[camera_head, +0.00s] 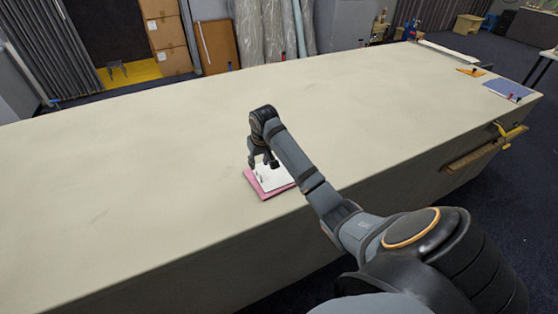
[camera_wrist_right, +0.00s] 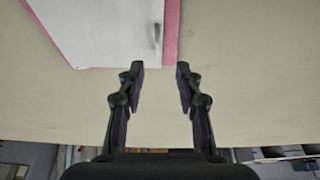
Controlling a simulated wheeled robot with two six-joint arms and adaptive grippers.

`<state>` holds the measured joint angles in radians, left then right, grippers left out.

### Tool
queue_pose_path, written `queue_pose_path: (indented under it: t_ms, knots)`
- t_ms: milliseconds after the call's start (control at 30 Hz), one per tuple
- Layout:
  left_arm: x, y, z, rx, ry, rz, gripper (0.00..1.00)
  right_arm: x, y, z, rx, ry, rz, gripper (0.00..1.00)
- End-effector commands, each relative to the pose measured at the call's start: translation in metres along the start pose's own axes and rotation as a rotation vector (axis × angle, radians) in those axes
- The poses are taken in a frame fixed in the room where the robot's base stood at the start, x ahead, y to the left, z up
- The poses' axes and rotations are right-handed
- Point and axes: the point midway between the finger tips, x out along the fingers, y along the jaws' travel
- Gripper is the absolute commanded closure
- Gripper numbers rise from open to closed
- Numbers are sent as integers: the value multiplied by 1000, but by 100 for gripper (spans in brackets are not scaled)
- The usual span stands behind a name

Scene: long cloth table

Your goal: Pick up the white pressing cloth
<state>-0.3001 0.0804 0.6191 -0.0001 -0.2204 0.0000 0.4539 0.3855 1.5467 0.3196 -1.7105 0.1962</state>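The white pressing cloth (camera_head: 277,178) lies flat on top of a pink cloth (camera_head: 253,180) near the front edge of the table. My right gripper (camera_head: 263,165) is over the far left part of the white cloth and hides some of it. In the right wrist view the white cloth (camera_wrist_right: 100,30) and the pink border (camera_wrist_right: 171,30) fill the top left. There my right gripper (camera_wrist_right: 159,70) has its two fingers apart with nothing between them. The gap lines up with the near corner of the cloths. My left gripper is not in view.
The long beige table (camera_head: 120,180) is bare to the left and behind the cloths. At its far right end lie an orange item (camera_head: 471,71) and a blue-grey cloth (camera_head: 508,89). A wooden bar (camera_head: 485,152) is fixed along the table's right side. Cardboard boxes (camera_head: 167,33) stand behind.

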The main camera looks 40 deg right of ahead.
Motion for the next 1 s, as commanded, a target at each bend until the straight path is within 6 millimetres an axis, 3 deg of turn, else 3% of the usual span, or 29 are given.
queue_pose_path:
  t_ms: [133,367,600,867,1000]
  knots:
    - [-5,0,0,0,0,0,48,19,0,-1,-1,0,-1,65]
    - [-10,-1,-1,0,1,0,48,29,1,0,0,-2,0,65]
    - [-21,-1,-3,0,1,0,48,68,3,0,0,-1,0,65]
    - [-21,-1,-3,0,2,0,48,75,3,1,-2,2,2,65]
    - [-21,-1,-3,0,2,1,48,75,3,1,-2,2,1,81]
